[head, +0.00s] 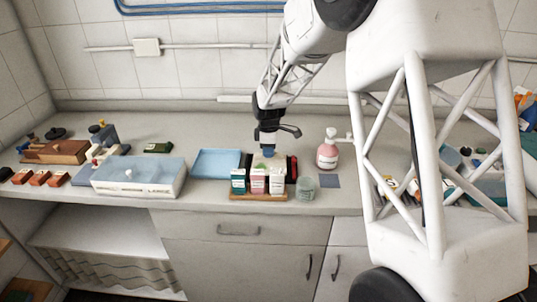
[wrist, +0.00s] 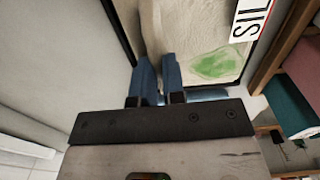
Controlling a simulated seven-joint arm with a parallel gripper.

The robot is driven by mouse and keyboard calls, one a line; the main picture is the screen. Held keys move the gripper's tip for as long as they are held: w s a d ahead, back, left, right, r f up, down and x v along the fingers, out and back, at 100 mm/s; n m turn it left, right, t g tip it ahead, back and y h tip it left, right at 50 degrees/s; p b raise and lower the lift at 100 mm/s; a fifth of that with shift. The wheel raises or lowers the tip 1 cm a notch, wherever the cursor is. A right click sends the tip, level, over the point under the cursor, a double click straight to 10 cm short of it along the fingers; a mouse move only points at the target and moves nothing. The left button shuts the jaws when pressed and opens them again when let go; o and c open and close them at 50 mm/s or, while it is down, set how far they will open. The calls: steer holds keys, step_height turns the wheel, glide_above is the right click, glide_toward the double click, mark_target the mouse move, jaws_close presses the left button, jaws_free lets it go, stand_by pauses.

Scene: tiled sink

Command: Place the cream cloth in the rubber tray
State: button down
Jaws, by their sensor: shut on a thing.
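The cream cloth (wrist: 190,30) with a green patch fills the upper middle of the wrist view. In the head view a small part of it (head: 262,160) shows behind the boxes. My gripper (wrist: 158,62) has blue fingers, shut on the cloth's near edge. In the head view my gripper (head: 269,152) points down behind the box rack. A thin dark rim (wrist: 119,28), apparently of the rubber tray, runs beside the cloth. The cloth lies within or just above that rim; I cannot tell whether it rests on the bottom.
A wooden rack (head: 259,197) of small boxes stands just in front of my gripper. A blue flat tray (head: 215,163) lies to its left. A pink bottle (head: 327,156) and a glass jar (head: 305,188) stand to the right. A white-walled case (head: 138,184) is further left.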

steer(key=shift+f, duration=0.75)
steer(key=shift+f, duration=0.1)
steer(key=c, duration=1.2)
jaws_free()
step_height(320, 180, up, 12)
steer(key=shift+r, duration=0.2)
